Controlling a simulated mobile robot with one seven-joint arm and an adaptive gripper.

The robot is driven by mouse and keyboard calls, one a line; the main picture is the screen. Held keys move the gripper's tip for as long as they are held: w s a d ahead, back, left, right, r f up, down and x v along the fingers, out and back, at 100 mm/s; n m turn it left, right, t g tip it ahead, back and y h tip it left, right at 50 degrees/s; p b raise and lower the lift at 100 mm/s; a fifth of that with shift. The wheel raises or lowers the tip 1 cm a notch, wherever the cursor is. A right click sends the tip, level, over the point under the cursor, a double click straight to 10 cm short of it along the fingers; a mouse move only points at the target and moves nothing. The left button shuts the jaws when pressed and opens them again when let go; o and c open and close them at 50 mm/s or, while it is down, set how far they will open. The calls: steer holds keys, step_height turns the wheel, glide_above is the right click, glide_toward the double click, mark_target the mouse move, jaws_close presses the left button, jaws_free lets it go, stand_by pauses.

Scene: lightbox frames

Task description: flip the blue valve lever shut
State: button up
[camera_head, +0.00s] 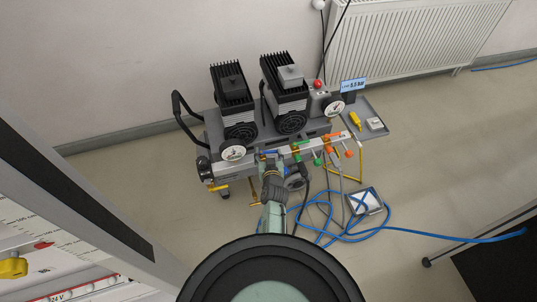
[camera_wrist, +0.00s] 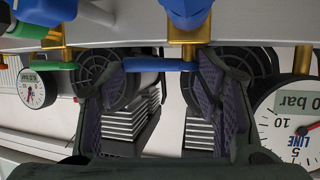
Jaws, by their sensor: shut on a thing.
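The blue valve lever (camera_wrist: 160,65) lies crosswise under a brass valve stem on the grey manifold bar (camera_wrist: 250,28) in the wrist view. In the head view my gripper (camera_head: 271,163) is at the front of the bar, and the blue lever (camera_head: 268,152) shows only as a small patch there. The rest is hidden by my arm.
A green lever (camera_wrist: 55,66) is at the left in the wrist view. A dial gauge (camera_wrist: 290,125) is close at the right. Two finned compressors (camera_head: 285,85) stand behind the bar. Blue hose (camera_head: 330,225) lies coiled on the floor. A side tray (camera_head: 372,108) holds a yellow tool.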

steer(key=shift+w+d+f+b, duration=0.15)
steer(key=shift+f+b, duration=0.2)
steer(key=shift+b, duration=0.85)
steer(key=b, duration=0.3)
steer(key=shift+w+f+n+y, duration=0.1)
steer(key=shift+n+y, duration=0.2)
steer(key=shift+y, duration=0.1)
steer(key=shift+b, duration=0.85)
steer(key=shift+w+n+y+b, duration=0.1)
steer(key=shift+n+y+b, duration=0.3)
steer(key=shift+b, duration=0.3)
steer(key=shift+d+b, duration=0.1)
steer(key=shift+b, duration=0.55)
steer(key=shift+r+n+y+b, duration=0.3)
steer(key=shift+n+y+b, duration=0.3)
steer(key=shift+b, duration=0.25)
steer(key=shift+r+g, duration=0.15)
steer(key=shift+g, duration=0.25)
steer(key=o, duration=1.2)
steer(key=shift+c, duration=0.2)
